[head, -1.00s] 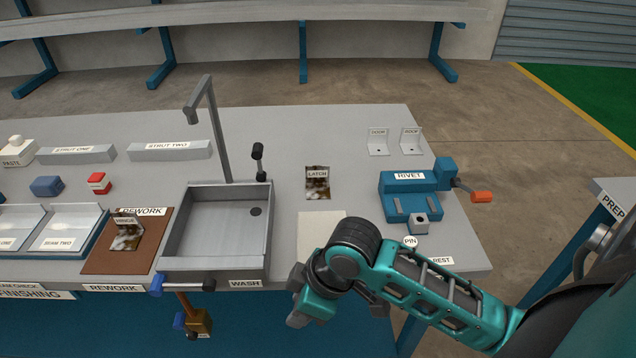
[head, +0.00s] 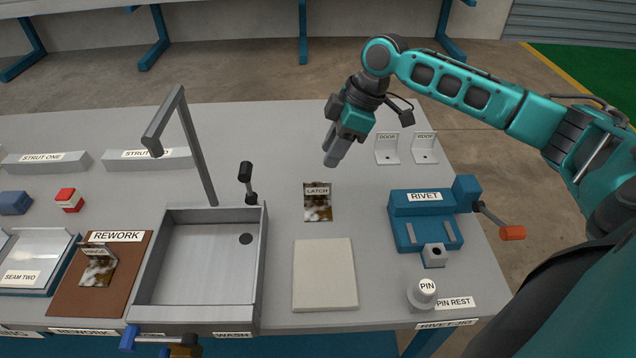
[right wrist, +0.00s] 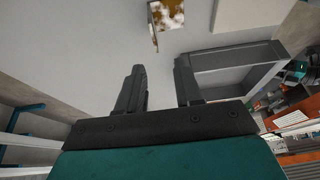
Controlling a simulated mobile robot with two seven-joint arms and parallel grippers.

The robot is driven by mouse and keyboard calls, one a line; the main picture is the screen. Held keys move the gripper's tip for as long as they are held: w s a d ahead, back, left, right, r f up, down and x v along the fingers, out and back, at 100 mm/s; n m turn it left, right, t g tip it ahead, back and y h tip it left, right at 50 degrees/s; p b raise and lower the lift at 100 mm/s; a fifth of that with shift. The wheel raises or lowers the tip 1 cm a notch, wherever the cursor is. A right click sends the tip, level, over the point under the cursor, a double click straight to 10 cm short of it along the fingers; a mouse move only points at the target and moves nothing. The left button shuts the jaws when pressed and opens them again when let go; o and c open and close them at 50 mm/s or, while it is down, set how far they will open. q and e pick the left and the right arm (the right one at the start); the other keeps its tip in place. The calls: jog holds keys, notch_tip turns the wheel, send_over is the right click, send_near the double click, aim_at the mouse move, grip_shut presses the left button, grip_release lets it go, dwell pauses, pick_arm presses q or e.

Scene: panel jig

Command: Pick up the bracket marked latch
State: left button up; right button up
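The latch bracket (head: 318,208) stands on the grey bench right of the sink, an L-shaped piece with a labelled upright flange and a brown-and-white blotched base. In the right wrist view the bracket (right wrist: 169,14) is at the top edge, partly cut off, beyond the fingertips. My right gripper (head: 335,155) is above the bench, behind and slightly right of the bracket, pointing down and apart from it. The right wrist view shows its two fingers (right wrist: 160,82) spread with nothing between them. My left gripper is not in view.
The sink (head: 200,262) with its tall tap is left of the bracket. A pale pad (head: 324,275) lies in front. The blue rivet tool (head: 422,203) and pin (head: 427,290) are right. Bench around the latch bracket is clear.

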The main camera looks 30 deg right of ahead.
send_over(314, 200)
jog(key=d, duration=0.1)
jog(key=f, duration=0.6)
jog(key=shift+s+f+b, duration=0.2)
jog(key=shift+f+b, duration=0.1)
jog(key=shift+f, duration=0.1)
jog(key=x, duration=0.4)
jog(key=shift+s+d+f, duration=0.15)
jog(key=shift+d+f, duration=0.2)
jog(key=shift+a+f, duration=0.15)
jog(key=shift+f, duration=0.3)
jog(key=shift+c, duration=0.5)
grip_shut()
